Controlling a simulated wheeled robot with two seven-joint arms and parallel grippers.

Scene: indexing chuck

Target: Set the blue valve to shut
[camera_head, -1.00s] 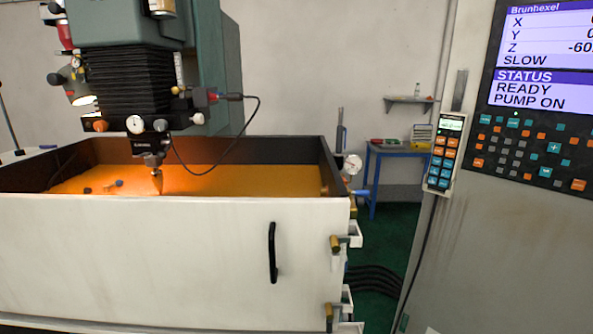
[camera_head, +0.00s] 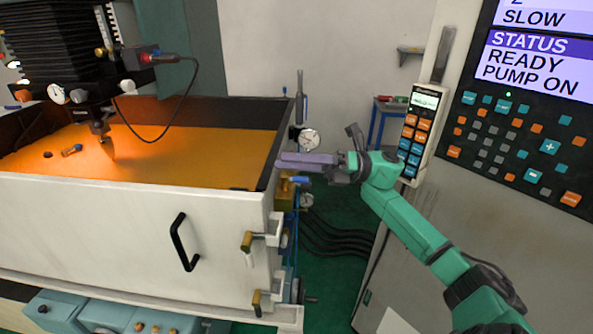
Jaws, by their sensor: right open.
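The blue valve handle (camera_head: 299,180) shows at the right end of the white tank, on a brass valve body (camera_head: 284,190). The handle lies roughly level in the picture and points right. My right gripper (camera_head: 281,161) comes in from the right, with its greyish-purple fingers pointing left. It is open and appears just above the blue handle in the picture. I see no contact, but the depth gap is hard to judge. The fingers overlap in this view, so the space between them is hidden. My left gripper is not in view.
A dial gauge (camera_head: 309,140) stands just above my gripper, and another gauge (camera_head: 306,201) sits below the valve. Brass-ended fittings (camera_head: 247,241) jut from the tank's front corner. The control cabinet with a hanging pendant (camera_head: 418,133) stands to the right. Black hoses (camera_head: 335,236) run along the green floor.

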